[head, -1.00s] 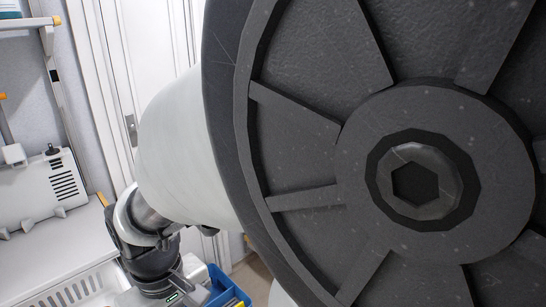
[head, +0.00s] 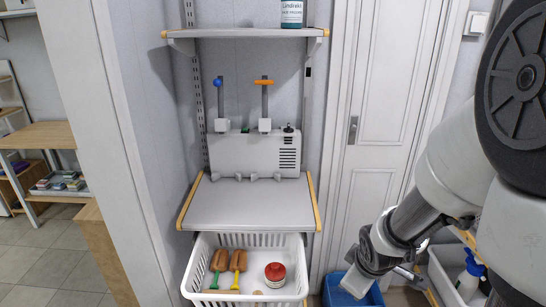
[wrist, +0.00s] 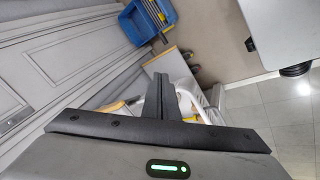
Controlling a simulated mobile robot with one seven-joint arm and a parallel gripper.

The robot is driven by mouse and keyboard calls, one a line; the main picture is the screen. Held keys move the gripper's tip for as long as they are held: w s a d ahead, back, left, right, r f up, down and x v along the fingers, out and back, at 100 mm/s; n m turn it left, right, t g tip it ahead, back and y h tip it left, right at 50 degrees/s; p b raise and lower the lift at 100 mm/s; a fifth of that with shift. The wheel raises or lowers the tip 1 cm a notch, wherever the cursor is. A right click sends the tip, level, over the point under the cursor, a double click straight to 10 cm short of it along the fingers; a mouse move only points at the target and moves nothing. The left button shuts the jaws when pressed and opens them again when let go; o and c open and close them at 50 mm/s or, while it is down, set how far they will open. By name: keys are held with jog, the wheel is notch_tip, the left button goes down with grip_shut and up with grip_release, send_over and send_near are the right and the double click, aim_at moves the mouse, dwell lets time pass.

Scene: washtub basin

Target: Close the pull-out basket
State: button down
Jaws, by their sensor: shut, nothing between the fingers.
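The pull-out basket (head: 255,241) is white, with slotted walls. It sticks out from under the grey worktop (head: 248,205), low in the middle of the head view, and its front edge runs to the bottom of the picture. Two brushes with brown heads (head: 238,261) and a red jar (head: 275,272) are in it. My arm comes in from the right, with its end to the right of the basket and apart from it. In the wrist view my gripper (wrist: 160,88) is shut and empty.
A blue crate (head: 349,290) stands right of the basket; it also shows in the wrist view (wrist: 140,22). A white tub with a spray bottle (head: 469,272) is at far right. A closed door (head: 378,120) is behind. Floor at the left (head: 60,255) is clear.

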jog(key=s+a+f+n+y+p, duration=0.4)
jog(key=a+f+n+y+p, duration=0.4)
jog(key=f, duration=0.5)
jog(key=w+a+f+m+h+b, duration=0.1)
jog(key=w+a+f+b, duration=0.4)
jog(key=b, duration=1.1)
jog(key=shift+w+f+t+h, duration=0.4)
jog(key=shift+w+f+h, duration=0.45)
jog(key=shift+w, duration=1)
jog(key=shift+w+a+f, duration=0.1)
